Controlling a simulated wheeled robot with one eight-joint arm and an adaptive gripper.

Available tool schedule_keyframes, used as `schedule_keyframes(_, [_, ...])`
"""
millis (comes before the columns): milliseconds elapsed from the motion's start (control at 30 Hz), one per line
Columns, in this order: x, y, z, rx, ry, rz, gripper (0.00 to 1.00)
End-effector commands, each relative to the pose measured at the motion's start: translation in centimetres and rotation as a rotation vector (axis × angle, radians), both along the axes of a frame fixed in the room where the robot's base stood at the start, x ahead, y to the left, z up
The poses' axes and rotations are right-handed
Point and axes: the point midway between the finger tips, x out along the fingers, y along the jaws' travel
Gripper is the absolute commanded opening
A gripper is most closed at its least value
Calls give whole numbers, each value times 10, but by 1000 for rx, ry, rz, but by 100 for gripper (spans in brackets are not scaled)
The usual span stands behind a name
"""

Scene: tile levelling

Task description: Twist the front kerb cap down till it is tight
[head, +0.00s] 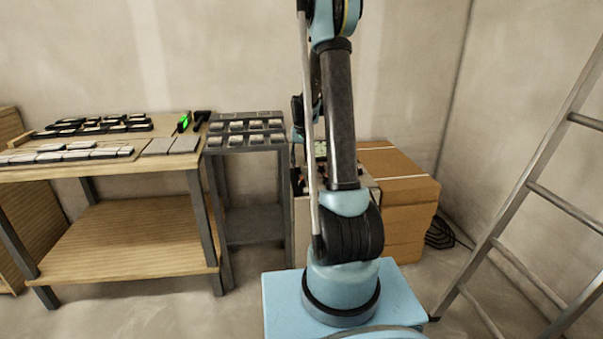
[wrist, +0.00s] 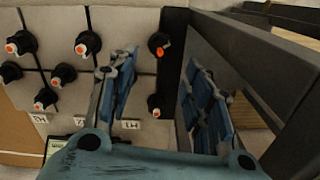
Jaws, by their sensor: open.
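In the wrist view my gripper (wrist: 160,68) is open, its two blue-grey fingers wide apart with nothing held. Below it is a pale tiled panel (wrist: 118,20) with dark joints and several black caps with orange tips. One cap, at the upper right of the panel (wrist: 158,44), shows in the gap between the fingers, and another cap (wrist: 155,105) sits lower in the same gap. Neither is touched, as far as I can see. I cannot tell which cap is the front kerb one. In the head view my arm hides most of the panel and the gripper.
Dark grey bars (wrist: 225,65) run close by the right finger. Small white labels (wrist: 130,124) line the panel's lower edge. In the head view a compartment stand (head: 247,143) and a wooden workbench (head: 100,172) are left, cardboard boxes (head: 405,200) and a ladder (head: 520,185) right.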

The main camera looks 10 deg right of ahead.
Motion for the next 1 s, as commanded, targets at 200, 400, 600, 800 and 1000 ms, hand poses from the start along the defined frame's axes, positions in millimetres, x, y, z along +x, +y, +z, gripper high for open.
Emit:
schedule_keyframes(200, [0,0,26,0,0,0,46])
schedule_keyframes(400, [0,0,33,0,0,0,46])
schedule_keyframes(600, [0,0,33,0,0,0,46])
schedule_keyframes(800, [-6,0,38,0,-2,2,46])
schedule_keyframes(1000, [-33,0,61,0,-14,13,46])
